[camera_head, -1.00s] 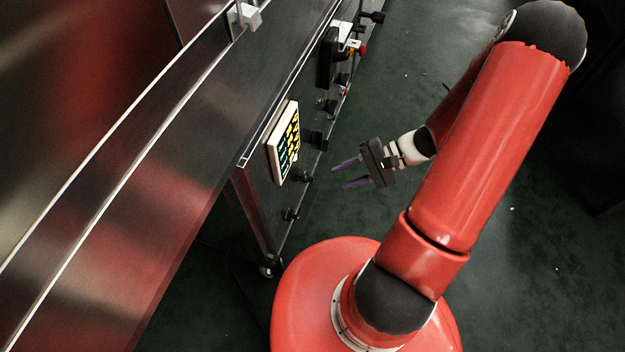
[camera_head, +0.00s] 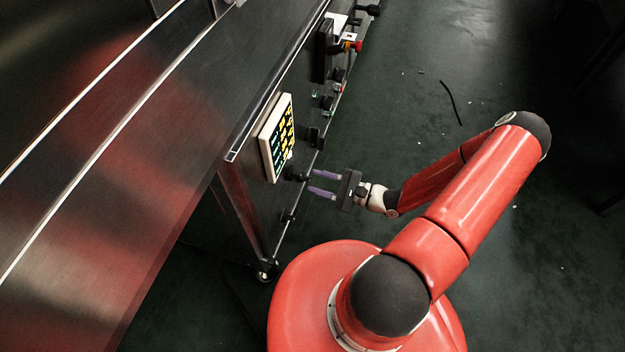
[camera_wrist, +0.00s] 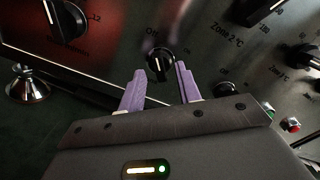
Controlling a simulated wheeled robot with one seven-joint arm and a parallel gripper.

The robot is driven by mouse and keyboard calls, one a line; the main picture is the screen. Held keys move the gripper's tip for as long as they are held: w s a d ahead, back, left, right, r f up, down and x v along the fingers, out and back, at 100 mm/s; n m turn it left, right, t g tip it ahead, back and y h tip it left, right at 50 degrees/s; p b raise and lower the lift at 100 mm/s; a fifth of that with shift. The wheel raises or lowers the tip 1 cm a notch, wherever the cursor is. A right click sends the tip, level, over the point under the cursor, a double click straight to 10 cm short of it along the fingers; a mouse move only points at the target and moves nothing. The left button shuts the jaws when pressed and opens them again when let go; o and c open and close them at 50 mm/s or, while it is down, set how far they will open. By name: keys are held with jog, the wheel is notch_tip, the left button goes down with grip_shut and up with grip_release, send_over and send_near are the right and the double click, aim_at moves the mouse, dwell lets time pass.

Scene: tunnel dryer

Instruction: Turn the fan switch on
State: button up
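My gripper (camera_head: 318,181) is open and empty, its two purple fingers pointing at the dryer's side panel. In the wrist view, a small black rotary knob (camera_wrist: 160,62) with a white pointer line shows between the fingertips (camera_wrist: 160,70). The fingers look short of it or just at it; contact cannot be told. The pointer stands roughly upright. In the head view a black knob (camera_head: 296,174) sits just in front of the fingers, below the control pad.
A larger knob (camera_wrist: 65,20) is at the upper left and a "Zone 2 °C" knob (camera_wrist: 255,8) at the upper right. A red button (camera_wrist: 291,124) is at the right. The keypad display (camera_head: 277,138) and red emergency stop (camera_head: 356,46) protrude from the panel. Floor behind the gripper is clear.

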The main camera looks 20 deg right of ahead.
jog(key=shift+x, duration=1.05)
jog(key=shift+c, duration=0.3)
jog(key=c, duration=0.6)
jog(key=shift+o, duration=0.2)
